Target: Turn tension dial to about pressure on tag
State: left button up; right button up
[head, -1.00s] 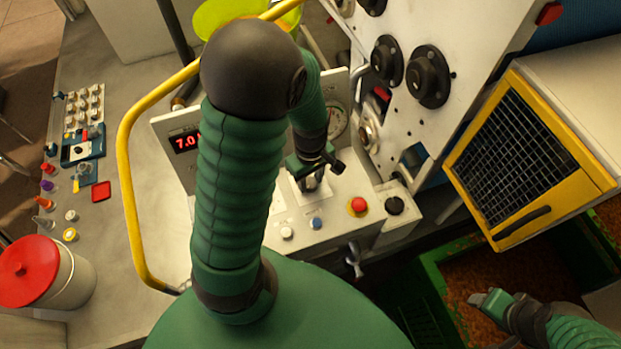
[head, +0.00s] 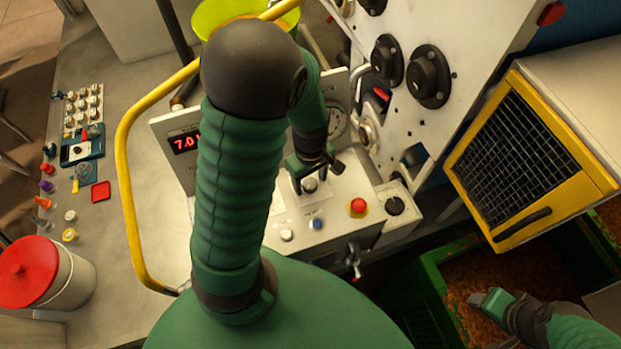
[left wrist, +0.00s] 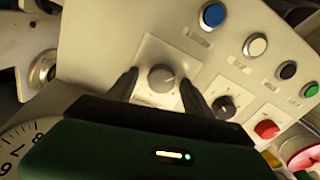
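A grey round knob (head: 310,184) with a pointer mark sits on the sloped face of the white control panel (head: 345,186). In the left wrist view the knob (left wrist: 162,78) lies between the two dark fingers of my left gripper (left wrist: 159,92), with a gap on each side. My left gripper also shows in the head view (head: 309,178), over the knob, fingers apart. The knob's label is too blurred to read. A red display (head: 186,143) reads about 7.0, its end hidden by my arm. My right gripper (head: 488,299) is at the lower right, away from the panel.
Beside the knob are a blue button (head: 316,223), a white button (head: 286,235), a red button (head: 357,206) and a black button (head: 394,205). A partly covered gauge (head: 337,120) stands behind. A yellow rail (head: 126,180) runs at left; a yellow-framed grille (head: 528,155) stands right.

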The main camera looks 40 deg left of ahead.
aim_at(311, 182)
pick_arm(q)
notch_tip(311, 182, up, 17)
dwell(0.4)
jog(key=shift+w+f, duration=0.1)
